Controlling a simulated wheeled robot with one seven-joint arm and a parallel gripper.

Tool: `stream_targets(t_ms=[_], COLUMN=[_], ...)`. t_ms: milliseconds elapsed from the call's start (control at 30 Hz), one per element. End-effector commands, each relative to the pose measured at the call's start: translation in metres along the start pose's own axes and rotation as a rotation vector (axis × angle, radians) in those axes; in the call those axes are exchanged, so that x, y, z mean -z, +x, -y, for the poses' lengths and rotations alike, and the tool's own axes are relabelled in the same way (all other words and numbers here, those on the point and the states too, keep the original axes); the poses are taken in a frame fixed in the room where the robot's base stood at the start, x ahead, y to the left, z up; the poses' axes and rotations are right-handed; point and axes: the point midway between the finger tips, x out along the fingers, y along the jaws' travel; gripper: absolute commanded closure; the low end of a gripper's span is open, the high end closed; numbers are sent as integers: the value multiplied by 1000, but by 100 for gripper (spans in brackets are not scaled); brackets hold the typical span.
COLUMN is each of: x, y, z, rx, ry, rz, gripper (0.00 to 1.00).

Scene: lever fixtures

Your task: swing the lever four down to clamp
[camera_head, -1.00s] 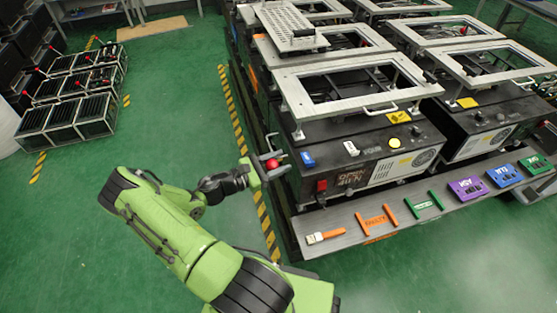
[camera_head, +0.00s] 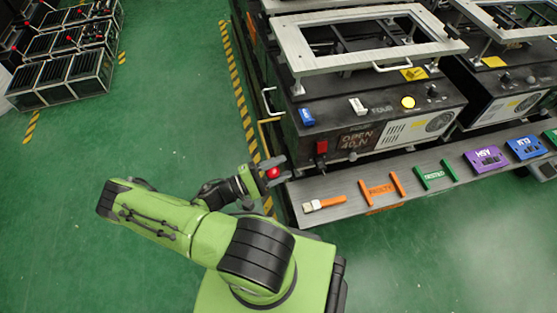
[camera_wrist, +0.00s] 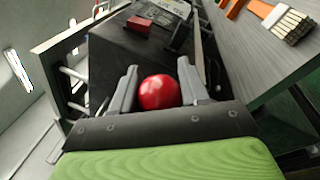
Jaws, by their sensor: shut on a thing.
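The fixture marked FOUR is a dark box (camera_head: 440,98) with a display (camera_head: 358,139) that seems to read OPEN. A pale rectangular frame (camera_head: 385,57) stands raised above it on posts. My gripper (camera_head: 274,173) is low beside the fixture's front left corner. It is shut on the red ball knob (camera_head: 272,173), which also shows between both fingers in the wrist view (camera_wrist: 159,92). The lever's shaft behind the knob is hidden, so its angle is hard to tell. A yellow bar (camera_head: 266,132) shows on the fixture's left side.
A grey shelf (camera_head: 335,190) runs along the fixture's front, close to my gripper, with a brush (camera_head: 325,203) and coloured label pieces on it. Black racks (camera_head: 60,80) stand far left. Green floor (camera_head: 150,110) left of the striped line is clear.

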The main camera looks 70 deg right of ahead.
Motion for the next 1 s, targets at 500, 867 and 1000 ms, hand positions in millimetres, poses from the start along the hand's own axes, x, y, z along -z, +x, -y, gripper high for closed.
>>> stream_targets(t_ms=[500, 867, 1000], x=[20, 21, 21], y=[-5, -5, -6], z=[28, 30, 30], rx=[-3, 3, 2], ry=[164, 165, 165], rz=[35, 33, 32], gripper=[100, 100, 41])
